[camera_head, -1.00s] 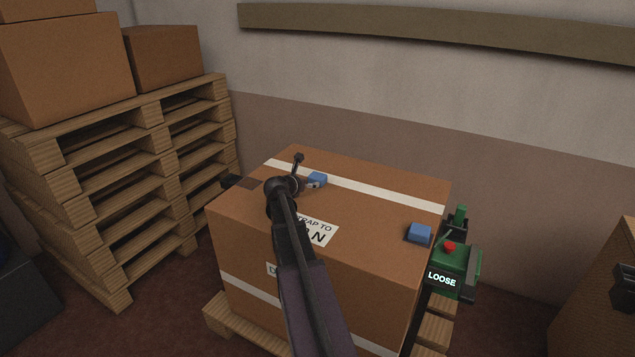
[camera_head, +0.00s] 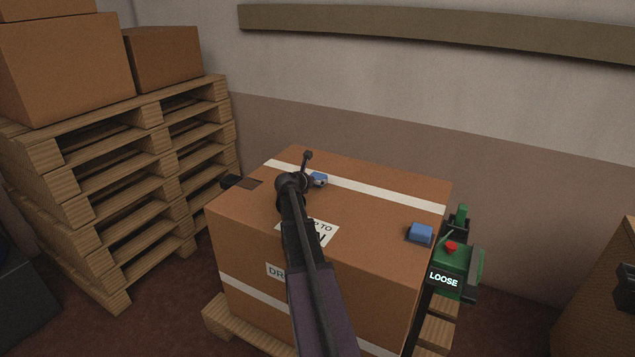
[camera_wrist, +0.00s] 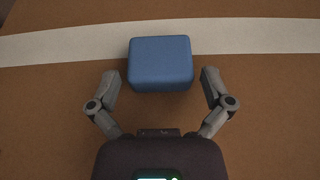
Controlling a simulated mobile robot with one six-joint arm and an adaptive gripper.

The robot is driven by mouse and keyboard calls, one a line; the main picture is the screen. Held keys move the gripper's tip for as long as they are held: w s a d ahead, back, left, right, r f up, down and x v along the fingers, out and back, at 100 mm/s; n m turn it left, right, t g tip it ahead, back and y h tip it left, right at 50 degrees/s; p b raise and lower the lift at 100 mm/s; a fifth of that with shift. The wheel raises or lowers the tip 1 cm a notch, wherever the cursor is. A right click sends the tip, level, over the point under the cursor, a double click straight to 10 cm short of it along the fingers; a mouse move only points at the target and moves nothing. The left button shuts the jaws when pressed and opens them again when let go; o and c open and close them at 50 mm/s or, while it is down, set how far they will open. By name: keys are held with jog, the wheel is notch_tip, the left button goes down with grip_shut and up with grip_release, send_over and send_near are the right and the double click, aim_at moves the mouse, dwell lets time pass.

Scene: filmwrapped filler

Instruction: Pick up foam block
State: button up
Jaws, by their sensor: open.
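A blue foam block (camera_wrist: 160,64) lies on top of the large cardboard box, by the white strip, in the wrist view. In the head view it (camera_head: 319,179) is partly hidden behind my gripper. My gripper (camera_wrist: 160,84) is open, with one finger near each side of the block's front end. Gaps show between the fingers and the block, and most of the block lies beyond the fingertips. A second blue block (camera_head: 420,232) sits near the right edge of the box top.
The large cardboard box (camera_head: 370,226) stands on a wooden pallet (camera_head: 232,322). A green device (camera_head: 462,262) with a red button and a "LOOSE" display is at its right side. Stacked pallets (camera_head: 180,150) with boxes stand left. A wall is behind.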

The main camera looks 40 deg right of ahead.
dwell(0.4)
jog(key=c, duration=0.7)
jog(key=shift+r, duration=0.25)
notch_tip(320, 180, up, 4)
jog(key=p, duration=0.4)
jog(key=shift+f, duration=0.15)
jog(key=s+a, duration=0.3)
jog(key=s, duration=0.1)
jog(key=s+a, duration=0.3)
jog(key=a, duration=0.1)
jog(key=s+a+p, duration=0.1)
jog(key=s+a, duration=0.3)
jog(key=shift+s+r, duration=0.3)
jog(key=shift+r, duration=0.1)
